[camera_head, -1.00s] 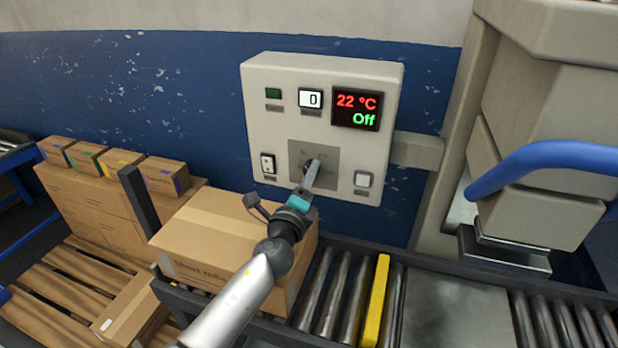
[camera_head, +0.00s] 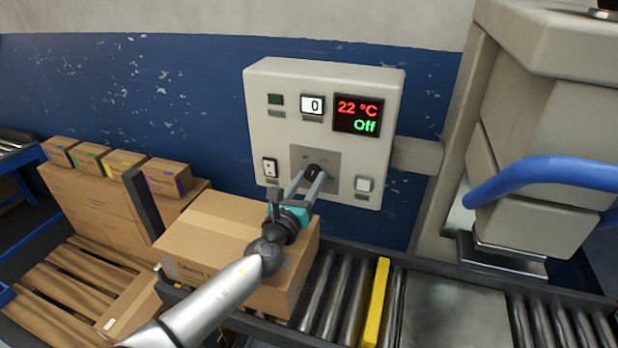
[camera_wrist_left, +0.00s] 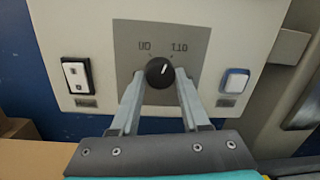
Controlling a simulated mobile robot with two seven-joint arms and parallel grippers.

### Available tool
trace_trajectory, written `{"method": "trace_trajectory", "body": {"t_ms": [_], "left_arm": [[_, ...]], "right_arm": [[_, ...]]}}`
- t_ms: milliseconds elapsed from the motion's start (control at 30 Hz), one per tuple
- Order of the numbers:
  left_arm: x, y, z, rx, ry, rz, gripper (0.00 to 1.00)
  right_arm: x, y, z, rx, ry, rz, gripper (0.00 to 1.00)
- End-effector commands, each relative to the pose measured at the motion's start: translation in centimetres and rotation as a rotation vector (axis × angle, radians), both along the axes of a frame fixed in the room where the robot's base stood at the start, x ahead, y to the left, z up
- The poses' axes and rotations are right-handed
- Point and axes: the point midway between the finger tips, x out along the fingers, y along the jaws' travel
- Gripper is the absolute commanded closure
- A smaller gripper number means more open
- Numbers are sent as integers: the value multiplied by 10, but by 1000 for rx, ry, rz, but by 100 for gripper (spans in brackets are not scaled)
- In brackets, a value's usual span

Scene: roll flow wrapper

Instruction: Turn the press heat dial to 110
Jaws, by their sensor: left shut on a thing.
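The press heat dial (camera_head: 312,172) is a round black knob on a grey plate (camera_head: 328,157) low on the control panel. In the left wrist view the dial (camera_wrist_left: 159,73) has a white mark pointing up and slightly right, between two printed labels. The right label (camera_wrist_left: 180,47) looks like 110; the left one is unclear. My left gripper (camera_head: 310,180) is shut on the dial, one finger on each side, as the left wrist view also shows (camera_wrist_left: 158,82). The display (camera_head: 357,114) reads 22 °C in red and Off in green. My right gripper is not in view.
The panel has a rocker switch (camera_head: 270,167) left of the dial and a pale button (camera_head: 364,184) to its right. A cardboard box (camera_head: 215,235) lies below my left gripper. A roller conveyor (camera_head: 340,290) and the press (camera_head: 545,130) stand to the right.

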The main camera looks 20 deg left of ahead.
Motion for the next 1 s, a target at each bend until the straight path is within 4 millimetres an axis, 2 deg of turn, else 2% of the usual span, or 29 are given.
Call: {"method": "trace_trajectory", "body": {"t_ms": [400,1000], "left_arm": [[0,1,1,255,-9,1,100],[0,1,0,318,-11,-1,100]], "right_arm": [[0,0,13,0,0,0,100],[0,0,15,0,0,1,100]]}}
